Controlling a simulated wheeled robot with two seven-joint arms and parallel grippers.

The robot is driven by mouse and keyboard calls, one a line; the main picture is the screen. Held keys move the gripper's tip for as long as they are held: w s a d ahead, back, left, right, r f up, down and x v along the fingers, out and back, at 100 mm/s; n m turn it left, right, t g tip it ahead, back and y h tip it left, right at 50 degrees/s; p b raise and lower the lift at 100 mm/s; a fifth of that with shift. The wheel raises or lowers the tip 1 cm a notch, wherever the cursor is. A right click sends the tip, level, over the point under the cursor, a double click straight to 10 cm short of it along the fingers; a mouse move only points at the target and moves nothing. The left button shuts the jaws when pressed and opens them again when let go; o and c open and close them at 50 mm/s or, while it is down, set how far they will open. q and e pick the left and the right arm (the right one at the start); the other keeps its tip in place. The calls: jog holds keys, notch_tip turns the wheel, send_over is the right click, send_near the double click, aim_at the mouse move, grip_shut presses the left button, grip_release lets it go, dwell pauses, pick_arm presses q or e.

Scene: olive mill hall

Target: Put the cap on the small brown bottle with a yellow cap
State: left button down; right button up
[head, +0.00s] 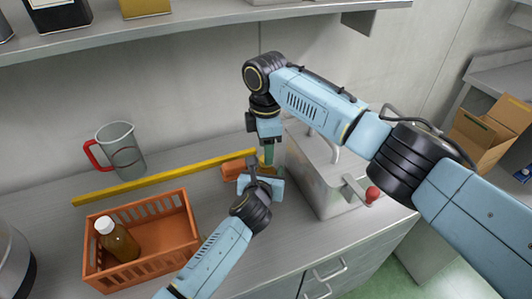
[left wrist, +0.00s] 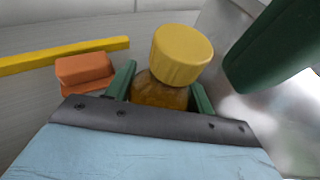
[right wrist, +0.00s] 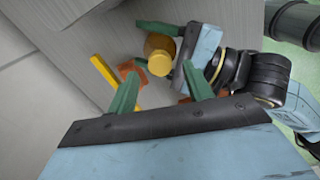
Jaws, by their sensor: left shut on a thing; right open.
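The small brown bottle (left wrist: 158,92) stands between the fingers of my left gripper (left wrist: 163,82), which is shut on it. The yellow cap (left wrist: 182,55) sits at the bottle's top and looks slightly tilted; I cannot tell whether it is threaded. The cap also shows in the right wrist view (right wrist: 158,46). My right gripper (right wrist: 162,66) is open, pointing down above the cap, which appears between its fingers. A dark green finger of it shows at the upper right of the left wrist view.
An orange block (left wrist: 85,70) lies beside the bottle, before a yellow bar (head: 160,180). An orange crate (head: 150,268) holds a white-capped brown bottle (head: 118,240). A jug (head: 122,150) stands behind. A metal box (head: 320,180) with a red-knobbed lever (head: 371,194) is close on the right.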

jog(key=shift+r, duration=0.75)
jog(key=shift+c, duration=0.4)
jog(key=r+n, duration=0.2)
jog(key=n, duration=0.3)
jog(key=r+n, duration=0.1)
jog(key=shift+r+n, duration=0.25)
jog(key=shift+n, duration=0.15)
jog(key=shift+f, duration=4.05)
